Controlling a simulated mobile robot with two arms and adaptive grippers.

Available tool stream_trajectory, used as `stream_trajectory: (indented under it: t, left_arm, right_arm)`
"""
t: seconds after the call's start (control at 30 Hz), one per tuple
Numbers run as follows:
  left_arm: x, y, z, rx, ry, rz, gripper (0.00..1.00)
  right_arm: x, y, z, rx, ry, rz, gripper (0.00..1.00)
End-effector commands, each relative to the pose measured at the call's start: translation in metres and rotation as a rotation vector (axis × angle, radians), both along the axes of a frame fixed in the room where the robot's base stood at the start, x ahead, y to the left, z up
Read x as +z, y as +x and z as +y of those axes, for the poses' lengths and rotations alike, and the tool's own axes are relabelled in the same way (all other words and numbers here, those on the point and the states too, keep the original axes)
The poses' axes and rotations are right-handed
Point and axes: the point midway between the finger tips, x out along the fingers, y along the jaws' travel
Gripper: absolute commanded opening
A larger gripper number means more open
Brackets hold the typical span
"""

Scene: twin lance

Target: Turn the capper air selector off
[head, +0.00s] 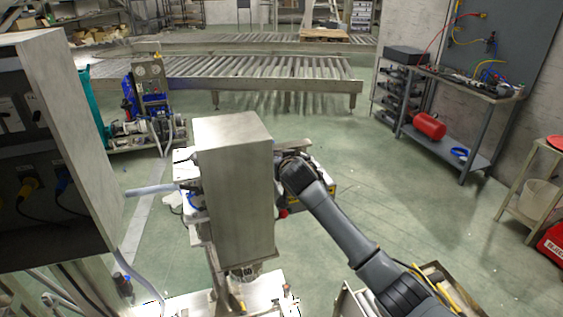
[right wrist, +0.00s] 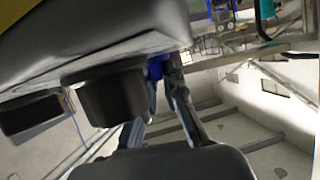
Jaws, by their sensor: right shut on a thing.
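My right arm reaches in from the lower right of the head view to the right side of a tall grey metal cabinet (head: 233,190). Its fingertips are hidden there. In the right wrist view, the two fingers of my right gripper (right wrist: 166,78) close together at a small blue part (right wrist: 157,68) under a dark housing. This part may be the capper air selector, but most of it is hidden. A black round knob-like piece (right wrist: 110,95) hangs beside the fingers on the left. The setting of the selector cannot be read. My left gripper is not in view.
A large grey control box (head: 60,130) with cables stands close on the left. Roller conveyors (head: 270,83) cross the back. A workbench (head: 460,85) with a red tank (head: 429,126) stands at the right. The green floor between is mostly clear.

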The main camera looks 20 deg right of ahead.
Motion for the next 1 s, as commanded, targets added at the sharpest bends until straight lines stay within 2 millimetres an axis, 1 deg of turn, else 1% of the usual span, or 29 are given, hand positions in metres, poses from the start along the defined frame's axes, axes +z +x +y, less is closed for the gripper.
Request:
stream_trajectory:
  t: [0.03, 0.07, 0.1, 0.17, 0.43, 0.57, 0.67, 0.9, 1.0]
  left_arm:
    - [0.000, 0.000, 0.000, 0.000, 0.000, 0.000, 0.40]
    - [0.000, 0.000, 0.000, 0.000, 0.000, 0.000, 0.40]
    - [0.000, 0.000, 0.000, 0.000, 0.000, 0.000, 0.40]
    - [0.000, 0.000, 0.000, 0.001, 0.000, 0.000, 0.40]
    - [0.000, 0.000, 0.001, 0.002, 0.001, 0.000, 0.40]
    - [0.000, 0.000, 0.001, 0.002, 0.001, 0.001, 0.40]
    - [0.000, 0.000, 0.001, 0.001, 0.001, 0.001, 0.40]
    - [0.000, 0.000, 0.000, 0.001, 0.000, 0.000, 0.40]
    - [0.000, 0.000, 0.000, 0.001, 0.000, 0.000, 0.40]
  right_arm:
    - [-0.001, 0.000, 0.000, 0.000, 0.000, 0.002, 0.00]
    - [-0.001, 0.000, 0.000, 0.000, 0.000, 0.002, 0.14]
    - [-0.001, 0.000, 0.000, 0.001, 0.001, 0.002, 0.22]
    - [-0.001, 0.000, 0.000, 0.000, 0.000, 0.002, 0.33]
    - [0.000, 0.000, 0.000, 0.000, -0.001, 0.001, 0.33]
    - [0.008, 0.000, 0.000, 0.000, 0.000, 0.000, 0.33]
    - [0.023, 0.000, 0.000, 0.000, 0.002, -0.002, 0.33]
    - [0.070, 0.000, 0.000, 0.001, 0.001, -0.002, 0.33]
    - [0.085, 0.000, 0.001, 0.001, 0.000, 0.000, 0.33]
